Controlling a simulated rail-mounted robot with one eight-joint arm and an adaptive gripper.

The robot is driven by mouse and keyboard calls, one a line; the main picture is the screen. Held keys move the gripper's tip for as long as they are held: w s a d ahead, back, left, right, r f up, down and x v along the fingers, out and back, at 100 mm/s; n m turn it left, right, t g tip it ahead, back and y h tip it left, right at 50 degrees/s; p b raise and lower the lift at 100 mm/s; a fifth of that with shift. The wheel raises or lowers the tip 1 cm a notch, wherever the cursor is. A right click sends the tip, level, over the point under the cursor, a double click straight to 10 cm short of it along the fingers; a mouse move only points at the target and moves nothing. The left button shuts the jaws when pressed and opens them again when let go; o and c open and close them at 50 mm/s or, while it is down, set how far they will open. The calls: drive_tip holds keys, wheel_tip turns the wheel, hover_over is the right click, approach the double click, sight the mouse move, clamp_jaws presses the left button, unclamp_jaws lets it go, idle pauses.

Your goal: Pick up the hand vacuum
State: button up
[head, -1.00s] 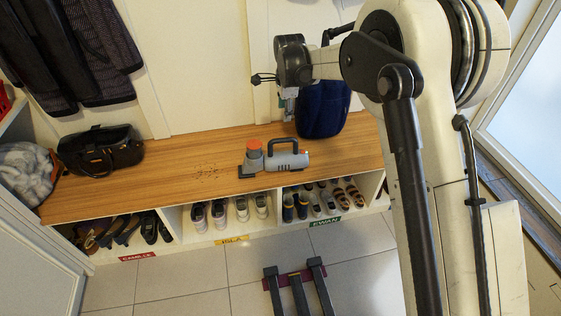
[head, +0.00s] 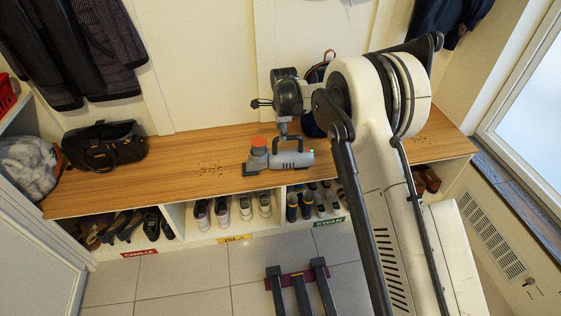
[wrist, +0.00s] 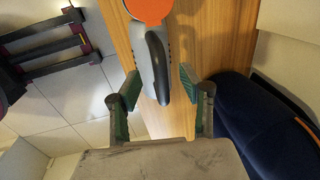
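The hand vacuum (head: 292,159) lies on the wooden bench top, grey with an orange cap and a dark handle. In the wrist view the vacuum's dark handle (wrist: 157,66) points toward my gripper (wrist: 160,90), with the orange cap at the top edge. My gripper is open, its two green-padded fingers on either side of the handle's near end with gaps on both sides. In the head view my wrist is above and just behind the vacuum, and the fingers are not clearly visible there. I cannot tell how high the fingertips are above the handle.
The wooden bench (head: 190,178) has dark crumbs left of the vacuum and a black bag (head: 104,146) at its left. A dark blue backpack (wrist: 265,125) stands close beside my gripper. Shoes fill the cubbies below. A dark rack-like object (head: 300,287) is on the tiled floor.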

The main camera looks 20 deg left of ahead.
drive_tip(key=b, duration=0.2)
hover_over(277, 152)
drive_tip(key=w, duration=0.1)
drive_tip(key=f, duration=0.5)
drive_tip(key=shift+w+d+f, duration=0.1)
drive_tip(key=shift+w+d, duration=0.05)
drive_tip(key=shift+d, duration=0.2)
clamp_jaws()
